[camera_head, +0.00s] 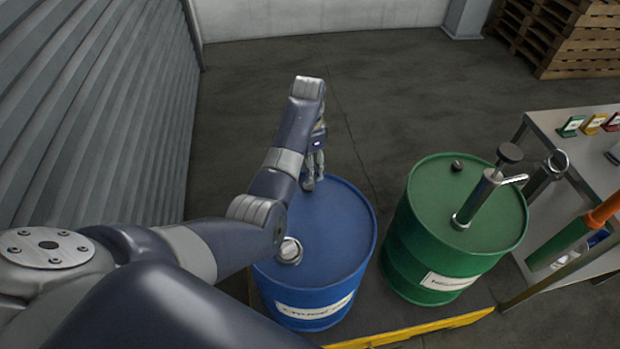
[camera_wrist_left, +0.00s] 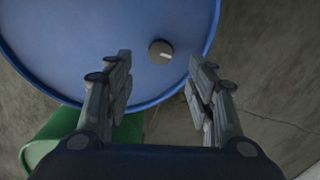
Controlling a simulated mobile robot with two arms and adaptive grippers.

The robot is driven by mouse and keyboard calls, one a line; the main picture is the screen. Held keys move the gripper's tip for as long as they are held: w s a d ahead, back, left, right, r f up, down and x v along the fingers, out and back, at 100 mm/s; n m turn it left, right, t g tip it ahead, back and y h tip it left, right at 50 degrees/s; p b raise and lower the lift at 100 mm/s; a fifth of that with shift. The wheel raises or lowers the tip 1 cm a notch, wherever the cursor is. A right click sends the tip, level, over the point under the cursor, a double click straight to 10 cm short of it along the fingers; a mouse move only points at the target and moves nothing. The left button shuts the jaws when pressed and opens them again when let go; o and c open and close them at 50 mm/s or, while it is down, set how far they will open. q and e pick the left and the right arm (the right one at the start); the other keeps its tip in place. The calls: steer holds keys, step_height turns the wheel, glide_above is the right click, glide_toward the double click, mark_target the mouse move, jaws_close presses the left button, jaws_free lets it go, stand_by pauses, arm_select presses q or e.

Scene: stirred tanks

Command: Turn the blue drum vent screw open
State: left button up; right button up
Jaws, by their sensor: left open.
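The blue drum (camera_head: 335,235) stands upright in front of me with a white label on its side. A silver cap or fitting (camera_head: 289,250) sits on the near left of its top. The vent screw (camera_wrist_left: 160,51), a small dark round knob with a light mark, shows on the blue lid in the left wrist view; in the head view I cannot make it out. My left gripper (camera_head: 315,172) points down at the far side of the drum top. In the left wrist view the left gripper (camera_wrist_left: 158,82) is open and empty, with the screw ahead between its fingers, apart from them. My right gripper is not in view.
A green drum (camera_head: 420,245) with a hand pump (camera_head: 480,195) and a dark knob (camera_head: 457,166) stands close on the right. A metal table (camera_head: 560,122) is further right. Grey corrugated wall (camera_head: 95,100) is at left; pallets (camera_head: 560,40) stand far right. The floor behind the drums is clear.

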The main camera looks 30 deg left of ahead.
mark_target(310, 185)
arm_select(q)
step_height(310, 185, down, 5)
steer(key=shift+d+f, duration=0.1)
steer(key=shift+d, duration=0.05)
steer(key=shift+w+f, duration=0.1)
steer(key=shift+f, duration=1)
steer(key=c, duration=1.1)
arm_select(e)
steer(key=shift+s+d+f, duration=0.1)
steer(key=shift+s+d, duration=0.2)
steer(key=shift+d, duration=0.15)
